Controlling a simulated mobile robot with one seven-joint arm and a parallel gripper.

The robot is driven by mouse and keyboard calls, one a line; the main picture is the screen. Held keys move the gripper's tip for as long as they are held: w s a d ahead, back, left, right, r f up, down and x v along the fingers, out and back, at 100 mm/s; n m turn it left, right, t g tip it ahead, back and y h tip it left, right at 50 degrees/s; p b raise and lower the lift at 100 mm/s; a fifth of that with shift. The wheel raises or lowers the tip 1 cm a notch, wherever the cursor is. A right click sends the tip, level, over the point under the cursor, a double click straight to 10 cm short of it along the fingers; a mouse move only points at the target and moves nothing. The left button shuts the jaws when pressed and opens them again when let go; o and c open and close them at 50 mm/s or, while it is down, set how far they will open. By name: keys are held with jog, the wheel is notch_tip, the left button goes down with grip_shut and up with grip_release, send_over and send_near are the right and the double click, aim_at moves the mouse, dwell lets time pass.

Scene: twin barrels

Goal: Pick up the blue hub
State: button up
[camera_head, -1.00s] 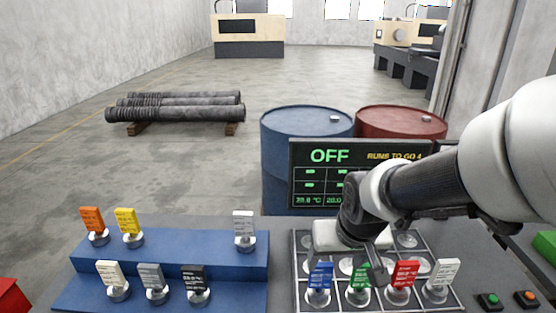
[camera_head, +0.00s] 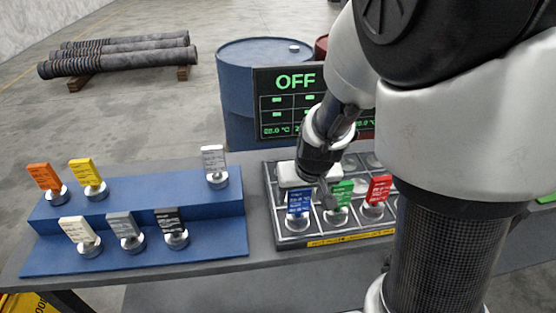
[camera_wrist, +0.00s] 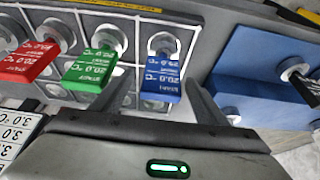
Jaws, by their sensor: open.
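The blue hub (camera_head: 299,203) is a silver knob with a blue label tag. It stands in the front left cell of the grid tray (camera_head: 270,196). It also shows in the wrist view (camera_wrist: 162,78), between my two fingers. My gripper (camera_head: 312,190) is open just behind the blue hub, pointing down over the tray. In the wrist view my gripper (camera_wrist: 158,85) has one finger on each side of the blue tag, and I see no clear contact. The fingertips are partly hidden in the head view.
The green hub (camera_head: 338,196) and red hub (camera_head: 376,190) stand close to the right of the blue one. A blue stepped rack (camera_head: 150,195) with several other tagged hubs is at the left. A display screen (camera_head: 290,100) and a blue barrel (camera_head: 235,75) stand behind the tray.

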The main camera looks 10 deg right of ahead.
aim_at(297, 202)
jog(key=b+x, duration=0.2)
jog(key=x, duration=0.4)
jog(key=shift+a+b, duration=0.1)
jog(key=shift+b, duration=0.25)
jog(key=shift+w+r, duration=0.1)
jog(key=shift+r, duration=0.05)
grip_shut()
